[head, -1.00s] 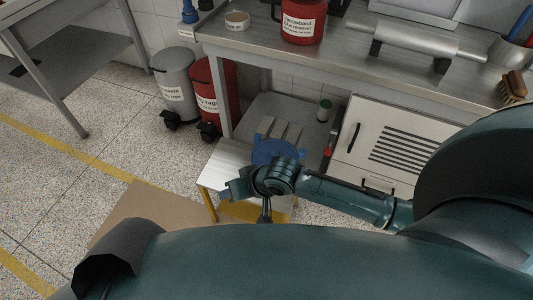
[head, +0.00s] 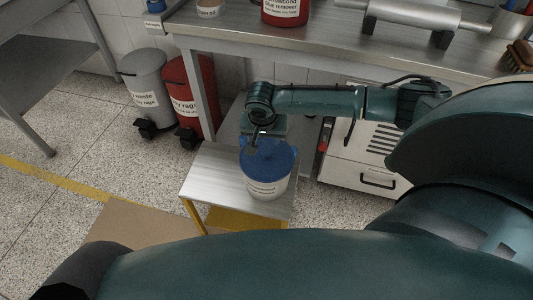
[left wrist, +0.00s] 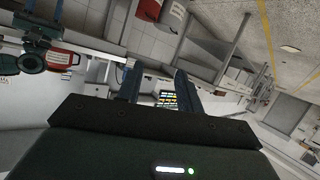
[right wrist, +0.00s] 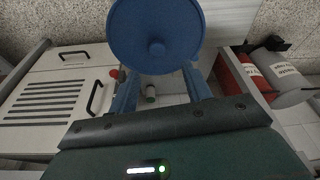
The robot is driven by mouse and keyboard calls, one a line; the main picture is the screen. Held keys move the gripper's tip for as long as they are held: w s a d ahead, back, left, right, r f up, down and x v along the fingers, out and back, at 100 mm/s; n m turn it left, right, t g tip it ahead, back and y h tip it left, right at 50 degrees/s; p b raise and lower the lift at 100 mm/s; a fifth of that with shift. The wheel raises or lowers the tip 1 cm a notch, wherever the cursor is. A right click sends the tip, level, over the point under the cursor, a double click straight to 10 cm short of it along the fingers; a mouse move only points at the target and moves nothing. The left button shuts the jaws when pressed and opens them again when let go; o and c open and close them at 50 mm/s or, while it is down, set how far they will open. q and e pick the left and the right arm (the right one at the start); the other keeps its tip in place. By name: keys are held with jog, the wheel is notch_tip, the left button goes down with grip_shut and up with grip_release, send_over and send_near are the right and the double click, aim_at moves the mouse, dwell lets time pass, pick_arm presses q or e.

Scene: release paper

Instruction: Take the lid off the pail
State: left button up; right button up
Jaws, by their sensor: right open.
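The white pail (head: 266,188) stands upright on a small step stool. Its round blue lid (head: 277,160) sits on top. In the right wrist view the lid (right wrist: 140,25) shows from above, with a round knob at its middle. My right gripper (head: 256,143) is over the far left part of the lid; its fingers (right wrist: 162,82) are apart and empty, on either side of the lid's near edge in the wrist view. I cannot tell whether they touch it. My left gripper (left wrist: 158,78) is open and empty, away from the pail.
The stool (head: 215,175) has a metal top with bare room left of the pail. A steel workbench (head: 230,40) overhangs behind. A white cabinet (head: 345,165) stands right of the pail. Grey (head: 145,80) and red (head: 190,95) bins stand at the left. Cardboard (head: 145,222) lies on the floor.

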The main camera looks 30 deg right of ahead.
jog(key=x, duration=0.4)
jog(key=b+x, duration=0.1)
jog(key=x, duration=0.1)
jog(key=b+x, duration=0.1)
jog(key=x, duration=0.1)
jog(key=shift+s+f, duration=0.15)
jog(key=shift+s, duration=0.2)
jog(key=c, duration=1)
